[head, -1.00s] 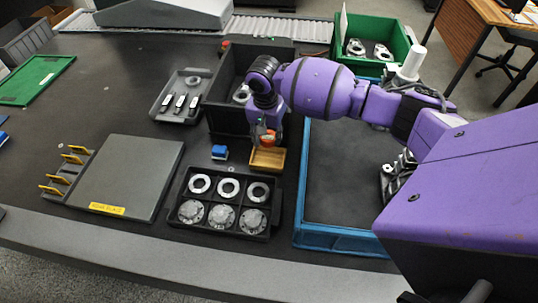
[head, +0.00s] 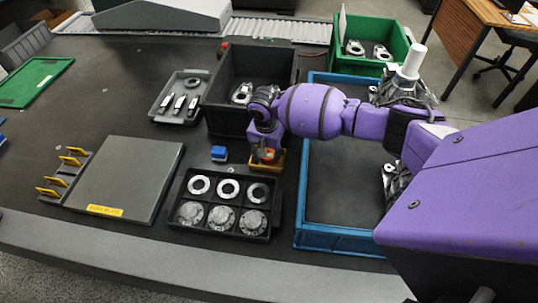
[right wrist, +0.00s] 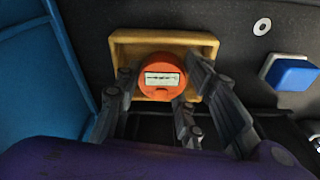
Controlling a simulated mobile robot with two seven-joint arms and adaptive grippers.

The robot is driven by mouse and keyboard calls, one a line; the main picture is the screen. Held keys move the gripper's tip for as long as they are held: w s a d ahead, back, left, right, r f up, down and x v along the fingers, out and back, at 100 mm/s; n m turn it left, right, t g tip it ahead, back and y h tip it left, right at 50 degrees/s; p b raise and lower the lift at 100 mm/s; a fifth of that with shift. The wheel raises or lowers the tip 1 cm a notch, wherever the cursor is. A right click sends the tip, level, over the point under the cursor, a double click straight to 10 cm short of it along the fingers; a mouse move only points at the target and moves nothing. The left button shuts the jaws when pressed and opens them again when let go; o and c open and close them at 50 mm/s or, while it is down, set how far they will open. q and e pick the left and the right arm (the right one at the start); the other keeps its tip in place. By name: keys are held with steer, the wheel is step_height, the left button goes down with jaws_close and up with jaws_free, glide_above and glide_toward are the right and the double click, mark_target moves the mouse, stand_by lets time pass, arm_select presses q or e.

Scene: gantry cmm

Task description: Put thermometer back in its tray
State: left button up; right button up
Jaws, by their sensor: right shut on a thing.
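The thermometer (right wrist: 161,83) is a round orange body with a pale rectangular display facing the wrist camera. My right gripper (right wrist: 160,92) is shut on it, with dark fingers on both sides. The small yellow-brown tray (right wrist: 203,39) lies directly behind the thermometer in the right wrist view. In the head view a bit of orange shows at my right gripper (head: 266,155), over the tray (head: 281,161), which is partly hidden by the gripper. I cannot tell whether the thermometer touches the tray floor. My left gripper is not in view.
A small blue block (head: 219,153) lies left of the tray. A black compartment tray (head: 232,233) with several metal rings and discs stands in front. A blue-walled bin (head: 345,240) is close on the right, and a deep black bin (head: 230,128) stands behind.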

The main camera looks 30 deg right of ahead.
mark_target(269, 157)
steer(key=shift+s+a+f, duration=0.1)
steer(key=shift+s+f, duration=0.3)
steer(key=shift+f, duration=0.3)
steer(key=shift+s+a+f, duration=0.1)
steer(key=shift+s+f, duration=0.25)
steer(key=shift+f, duration=0.35)
jaws_close()
steer(key=o, duration=1.1)
jaws_free()
steer(key=shift+f+g, duration=0.1)
steer(key=shift+g, duration=0.2)
steer(key=shift+c, duration=0.2)
steer(key=shift+o, duration=1.1)
steer(key=shift+w+f, duration=0.2)
steer(key=shift+w, duration=0.05)
steer(key=shift+w+d+f, duration=0.1)
steer(key=shift+w, duration=0.05)
steer(key=shift+r, duration=0.3)
steer(key=shift+d, duration=0.1)
steer(key=shift+r, duration=0.1)
